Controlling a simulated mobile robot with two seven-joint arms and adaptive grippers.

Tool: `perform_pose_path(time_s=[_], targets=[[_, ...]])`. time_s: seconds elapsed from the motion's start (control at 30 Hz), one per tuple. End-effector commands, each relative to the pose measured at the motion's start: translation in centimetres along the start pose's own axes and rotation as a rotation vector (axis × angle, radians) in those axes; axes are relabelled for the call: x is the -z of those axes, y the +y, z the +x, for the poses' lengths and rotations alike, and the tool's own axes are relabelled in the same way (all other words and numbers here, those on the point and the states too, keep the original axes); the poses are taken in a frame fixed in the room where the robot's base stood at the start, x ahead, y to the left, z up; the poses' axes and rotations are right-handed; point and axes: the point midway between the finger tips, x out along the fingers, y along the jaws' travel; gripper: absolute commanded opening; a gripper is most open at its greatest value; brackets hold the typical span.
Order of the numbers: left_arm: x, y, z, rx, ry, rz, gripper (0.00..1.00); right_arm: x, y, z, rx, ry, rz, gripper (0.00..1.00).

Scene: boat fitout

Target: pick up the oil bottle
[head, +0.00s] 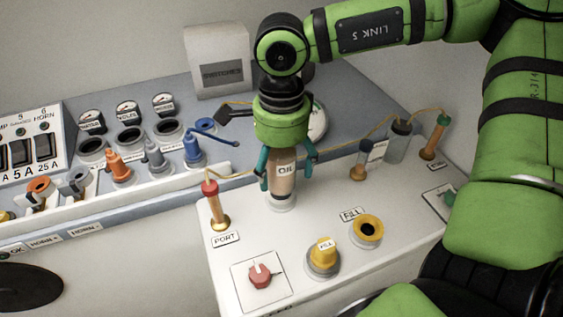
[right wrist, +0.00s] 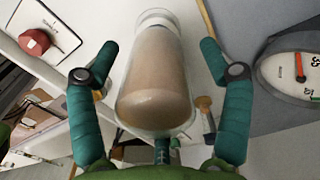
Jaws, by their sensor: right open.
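The oil bottle (head: 281,188), brown inside a clear wall and labelled OIL, stands upright on the white panel (head: 297,222) behind the yellow-ringed FILL opening (head: 367,229). My right gripper (head: 288,178) points down over it, with one teal finger on each side. The gripper is open. In the right wrist view the bottle (right wrist: 156,85) lies between the spread fingers (right wrist: 159,48), with a gap visible on both sides. The bottle's top is hidden under the gripper in the head view. My left gripper is out of view.
A red-topped PORT plug (head: 212,205) with a yellow cord stands left of the bottle. A yellow FILL cap (head: 324,252) and a red knob (head: 262,275) are in front.

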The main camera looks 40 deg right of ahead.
Motion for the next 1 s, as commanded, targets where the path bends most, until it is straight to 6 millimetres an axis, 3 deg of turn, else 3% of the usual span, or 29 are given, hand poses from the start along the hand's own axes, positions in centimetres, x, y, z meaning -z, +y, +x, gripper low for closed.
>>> perform_pose_path(time_s=[0.2,0.37,0.4,0.77,1.0], targets=[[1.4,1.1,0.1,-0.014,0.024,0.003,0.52,0.0,0.0,0.1,0.001,-0.001,0.0,0.79],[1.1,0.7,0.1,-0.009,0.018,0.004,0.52,0.0,0.0,0.1,0.001,0.0,0.0,0.15],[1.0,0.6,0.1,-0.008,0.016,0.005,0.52,0.0,0.0,0.1,0.0,0.0,0.0,0.09],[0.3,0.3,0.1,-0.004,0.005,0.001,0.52,0.0,-0.1,-0.1,0.002,0.001,0.0,0.08],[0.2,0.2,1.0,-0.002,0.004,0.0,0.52,-0.1,-0.2,-2.5,0.009,-0.001,0.001,0.08]])
